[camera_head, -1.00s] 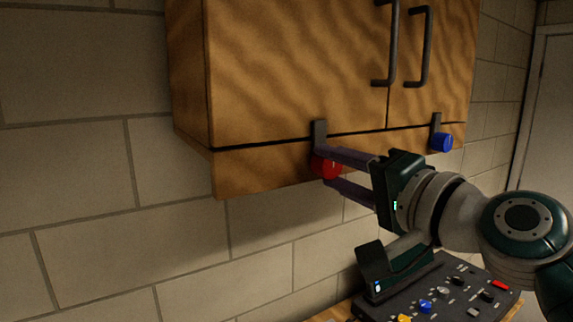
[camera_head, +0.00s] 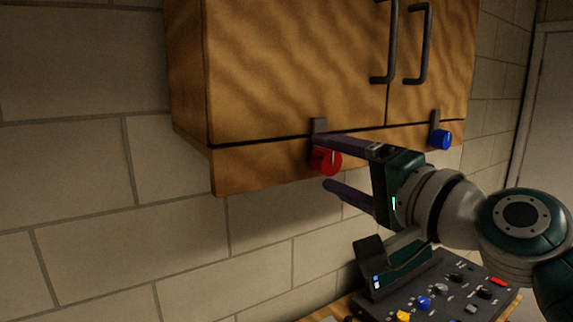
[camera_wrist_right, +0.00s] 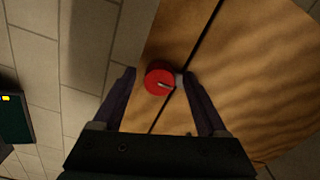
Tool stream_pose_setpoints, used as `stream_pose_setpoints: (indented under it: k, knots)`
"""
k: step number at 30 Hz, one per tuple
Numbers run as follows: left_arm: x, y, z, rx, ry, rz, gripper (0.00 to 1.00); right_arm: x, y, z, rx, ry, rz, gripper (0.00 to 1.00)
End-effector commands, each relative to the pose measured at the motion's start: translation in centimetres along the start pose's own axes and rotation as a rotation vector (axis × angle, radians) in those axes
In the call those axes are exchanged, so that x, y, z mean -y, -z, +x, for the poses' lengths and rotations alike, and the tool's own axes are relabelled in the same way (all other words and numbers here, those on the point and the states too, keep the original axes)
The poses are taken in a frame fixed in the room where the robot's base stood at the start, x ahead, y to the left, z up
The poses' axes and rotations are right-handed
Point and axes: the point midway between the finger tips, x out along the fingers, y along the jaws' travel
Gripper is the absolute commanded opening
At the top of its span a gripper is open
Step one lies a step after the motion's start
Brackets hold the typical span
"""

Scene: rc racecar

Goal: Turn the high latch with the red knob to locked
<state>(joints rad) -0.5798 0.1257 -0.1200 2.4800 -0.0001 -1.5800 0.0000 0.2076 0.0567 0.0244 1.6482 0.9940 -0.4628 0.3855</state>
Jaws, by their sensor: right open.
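The high latch's red knob (camera_head: 326,161) sits on the lower front edge of the wooden cabinet (camera_head: 290,70). A dark latch bar (camera_head: 319,126) stands upright above the knob, across the seam below the left door. My right gripper (camera_head: 321,163) is open at the knob, one finger above and one below it. In the right wrist view, the red knob (camera_wrist_right: 160,80) lies between the tips of the open fingers, nearer the right-hand finger. A pale mark shows on its face. I cannot tell whether a finger touches it. My left gripper is not in view.
A second latch with a blue knob (camera_head: 441,140) is to the right on the same cabinet edge. Two dark door handles (camera_head: 418,45) stick out above. A dark control panel (camera_head: 440,290) with several knobs lies below my right arm. The brick wall at left is clear.

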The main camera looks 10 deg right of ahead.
Motion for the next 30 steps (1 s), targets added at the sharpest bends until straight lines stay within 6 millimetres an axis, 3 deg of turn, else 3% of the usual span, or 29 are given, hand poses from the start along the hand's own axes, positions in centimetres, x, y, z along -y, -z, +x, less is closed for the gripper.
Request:
stream_pose_setpoints:
  k: [8,21,30]
  knots:
    - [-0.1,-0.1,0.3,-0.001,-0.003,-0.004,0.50,-0.1,0.0,-0.8,0.000,0.000,-0.002,0.75]
    - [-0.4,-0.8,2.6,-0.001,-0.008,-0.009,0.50,-0.3,-0.1,-7.9,-0.001,-0.001,-0.002,0.75]
    - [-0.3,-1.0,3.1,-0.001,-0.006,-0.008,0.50,-0.1,0.0,-10.0,0.000,-0.001,0.000,0.75]
